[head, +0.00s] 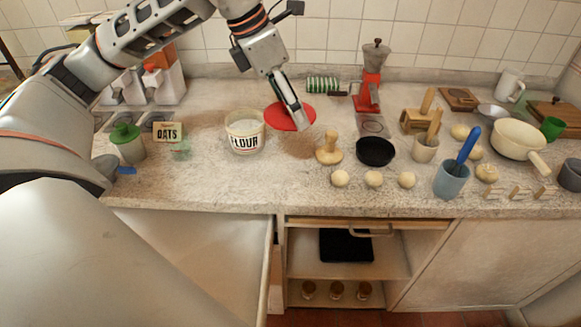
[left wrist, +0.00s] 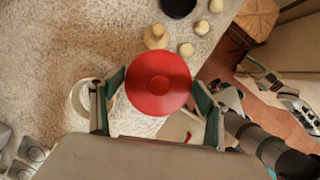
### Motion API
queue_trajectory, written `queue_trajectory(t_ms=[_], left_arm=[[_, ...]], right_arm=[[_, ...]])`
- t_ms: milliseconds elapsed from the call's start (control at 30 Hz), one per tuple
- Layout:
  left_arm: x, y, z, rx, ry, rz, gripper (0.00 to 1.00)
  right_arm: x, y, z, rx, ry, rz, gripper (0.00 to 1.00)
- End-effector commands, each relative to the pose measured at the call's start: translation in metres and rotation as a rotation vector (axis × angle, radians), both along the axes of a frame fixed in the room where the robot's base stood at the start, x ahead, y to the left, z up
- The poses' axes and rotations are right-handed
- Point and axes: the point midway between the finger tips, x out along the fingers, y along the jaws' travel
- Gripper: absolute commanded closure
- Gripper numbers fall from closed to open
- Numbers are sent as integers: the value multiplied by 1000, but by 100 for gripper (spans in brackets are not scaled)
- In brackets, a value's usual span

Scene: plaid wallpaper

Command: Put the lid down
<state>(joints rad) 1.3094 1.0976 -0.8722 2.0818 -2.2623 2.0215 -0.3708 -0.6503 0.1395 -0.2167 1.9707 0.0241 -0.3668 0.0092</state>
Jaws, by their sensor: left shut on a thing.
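My left gripper (head: 292,112) is shut on a round red lid (head: 278,120), which looks roughly level. The lid (left wrist: 158,82) sits between the two fingers (left wrist: 158,112) in the left wrist view. It appears to hang above the counter, to the right of the flour canister and apart from it. The flour canister (head: 245,142) stands upright and uncovered, with pale contents showing at the top. In the left wrist view, its rim (left wrist: 78,98) is partly hidden behind a finger.
A wooden pestle-like piece (head: 328,150), a black bowl (head: 374,152) and several pale balls (head: 374,179) stand right of the canister on the counter (head: 285,190). A red grinder (head: 369,90) stands behind. Bare counter lies in front of the canister. A drawer (head: 215,255) below is pulled out.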

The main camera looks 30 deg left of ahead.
Motion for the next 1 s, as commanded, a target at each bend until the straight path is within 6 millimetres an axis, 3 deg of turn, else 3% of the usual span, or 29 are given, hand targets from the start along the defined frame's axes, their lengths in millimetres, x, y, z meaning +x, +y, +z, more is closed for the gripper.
queue_trajectory(t_ms=[33,100,400,1000], left_arm=[[-1,0,-18,1,8,-1,40],[-1,0,-35,0,8,-2,40],[-1,1,-101,0,6,0,40],[-1,0,-157,0,2,-2,40]], right_arm=[[0,-1,-5,-1,2,0,60],[-1,-1,-8,-2,4,-1,60],[-6,-3,-23,-6,21,-2,60],[-4,-4,-24,-9,15,-2,60]])
